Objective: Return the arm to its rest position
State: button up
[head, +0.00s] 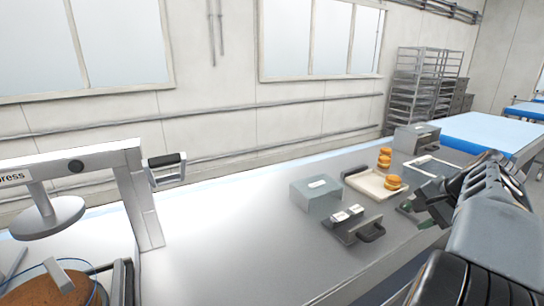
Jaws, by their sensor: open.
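My arm comes in from the lower right in the head view. My gripper (420,203) is at its end, low over the right front edge of the grey counter (235,255). The jaws are dark and partly hidden by the wrist; they look open with nothing between them. A pale tray (366,184) lies just left of the gripper. One short stack of orange-brown rounds (393,183) is at its right side, and another stack (385,157) is at its back.
A grey box (316,193) and a dark handled fixture (352,226) stand left of the tray. A second grey box (417,138) is behind. A press (75,172) stands at far left. The counter's middle is clear. A blue belt (490,132) runs beyond.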

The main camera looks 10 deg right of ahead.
notch_tip(320, 180, down, 4)
jog(key=s+g+h, duration=0.1)
jog(key=s, duration=0.1)
jog(key=a+f+n, duration=0.3)
jog(key=a+n, duration=0.1)
jog(key=a, duration=0.4)
jog(key=s+a+f+n+g+p, duration=0.1)
jog(key=a+f+n, duration=0.2)
jog(key=a, duration=0.6)
jog(key=a+f+n+g+h+p, duration=0.1)
jog(key=a+f+n, duration=0.2)
jog(key=a+n, duration=0.3)
jog(key=shift+s+a, duration=0.15)
jog(key=shift+a, duration=0.55)
jog(key=shift+s+a, duration=0.15)
jog(key=shift+a, duration=0.5)
jog(key=a, duration=0.1)
jog(key=a+r+n, duration=0.1)
jog(key=shift+a+n, duration=0.3)
jog(key=shift+a, duration=0.6)
